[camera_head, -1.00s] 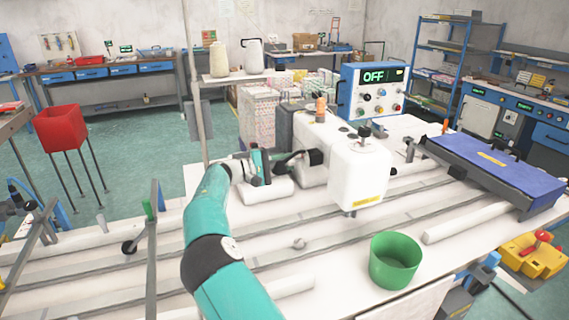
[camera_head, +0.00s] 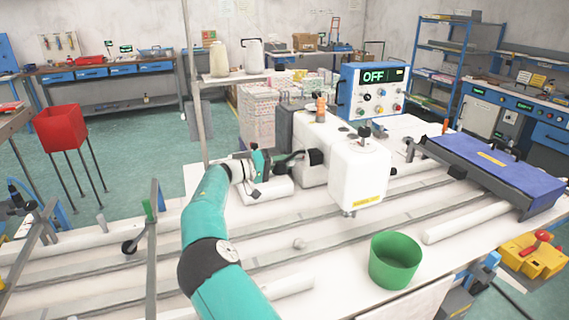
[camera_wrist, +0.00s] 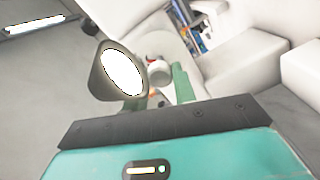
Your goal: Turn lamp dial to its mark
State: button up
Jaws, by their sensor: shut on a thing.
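My gripper (camera_head: 266,165) is at the left end of the white sewing machine (camera_head: 357,175), behind the bed's rails. In the wrist view a flared lamp head (camera_wrist: 101,75) with a bright white face stands just ahead of the gripper. Beside it is a small round pale knob with a dark and red part, which looks like the lamp dial (camera_wrist: 158,70). One green fingertip shows right of this dial; the lamp hides most of the other. The fingers are shut on the dial, but their contact is partly hidden. I cannot make out the dial's mark.
A control box (camera_head: 373,91) reading OFF stands behind the machine. A green bin (camera_head: 394,262) is at the front of the white table, and a blue case (camera_head: 490,165) lies at the right. White machine bodies crowd the right of the wrist view.

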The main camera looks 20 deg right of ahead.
jog(key=shift+w+a, duration=0.1)
dwell(0.3)
jog(key=o, duration=1)
jog(key=shift+w, duration=0.1)
jog(key=shift+c, duration=0.2)
jog(key=shift+o, duration=0.2)
jog(key=shift+s, duration=0.2)
